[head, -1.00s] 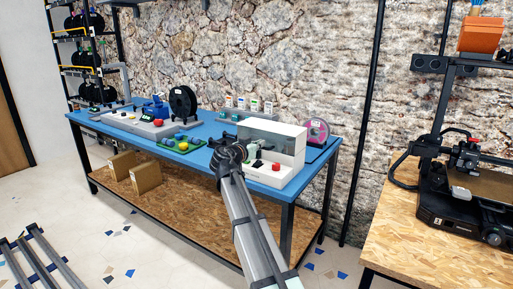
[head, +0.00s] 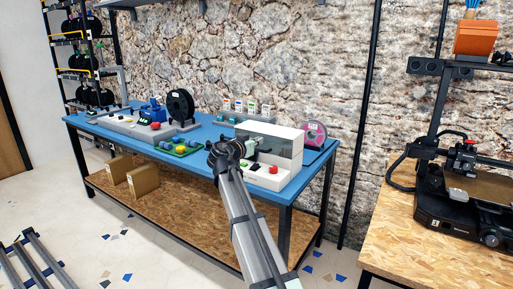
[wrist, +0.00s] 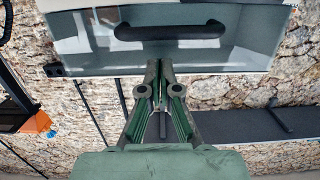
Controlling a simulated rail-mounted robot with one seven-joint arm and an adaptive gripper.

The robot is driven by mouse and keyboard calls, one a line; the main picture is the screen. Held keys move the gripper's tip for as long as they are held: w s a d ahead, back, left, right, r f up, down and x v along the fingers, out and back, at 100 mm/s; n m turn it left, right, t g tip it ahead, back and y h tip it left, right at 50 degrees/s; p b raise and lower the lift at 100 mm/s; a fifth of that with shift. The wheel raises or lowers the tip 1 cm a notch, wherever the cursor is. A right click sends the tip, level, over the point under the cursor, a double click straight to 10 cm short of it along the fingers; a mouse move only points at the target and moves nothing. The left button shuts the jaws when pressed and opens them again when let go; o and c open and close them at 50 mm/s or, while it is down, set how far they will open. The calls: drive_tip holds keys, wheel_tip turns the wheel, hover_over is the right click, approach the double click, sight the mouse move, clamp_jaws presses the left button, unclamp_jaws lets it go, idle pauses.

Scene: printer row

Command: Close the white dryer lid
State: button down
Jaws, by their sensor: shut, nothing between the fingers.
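The dryer (head: 262,178) is a white box on the blue table, with a red knob on its front base. Its white lid (head: 272,131) has a see-through front panel and slopes over the box; I cannot tell whether it is fully down. In the wrist view the lid's glass panel (wrist: 225,48) fills the top, with a dark bar handle (wrist: 170,31).
A black spool (head: 181,106), a green tray (head: 180,147) and a grey unit stand left of the dryer on the blue table (head: 203,133). A pink spool (head: 314,134) is close behind right. A 3D printer (head: 460,195) stands on a wooden table at right.

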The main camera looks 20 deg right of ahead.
drive_tip(key=f+p+v, duration=0.1)
drive_tip(key=v, duration=0.8)
drive_tip(key=s+a+f+n+g+y, duration=0.1)
drive_tip(key=s+f+n+g+y, duration=0.15)
drive_tip(key=s+f, duration=0.8)
drive_tip(key=s+f+n+g+y, duration=0.2)
drive_tip(key=s+f+n+g, duration=0.15)
drive_tip(key=f, duration=1.35)
drive_tip(key=s+a+f+n+g+y, duration=0.15)
drive_tip(key=s+f+n+g, duration=0.35)
drive_tip(key=f, duration=0.9)
drive_tip(key=s+f+m+g+y, duration=0.1)
drive_tip(key=s+f+g+y, duration=0.1)
drive_tip(key=s+f, duration=0.9)
drive_tip(key=s+a+f+g+y, duration=0.1)
drive_tip(key=s+f+g+y, duration=0.2)
drive_tip(key=s, duration=0.9)
drive_tip(key=s+a+f+g, duration=0.1)
drive_tip(key=s+f+g, duration=0.3)
drive_tip(key=s, duration=0.8)
drive_tip(key=s+a+f+g+y, duration=0.15)
drive_tip(key=s+f, duration=0.35)
drive_tip(key=s, duration=0.7)
drive_tip(key=w+d+r+t+p, duration=0.1)
drive_tip(key=w+r+t+p, duration=0.3)
drive_tip(key=r+p, duration=1.1)
drive_tip(key=shift+w+d+r+p, duration=0.2)
drive_tip(key=shift+r+p, duration=0.2)
drive_tip(key=shift+p, duration=3.35)
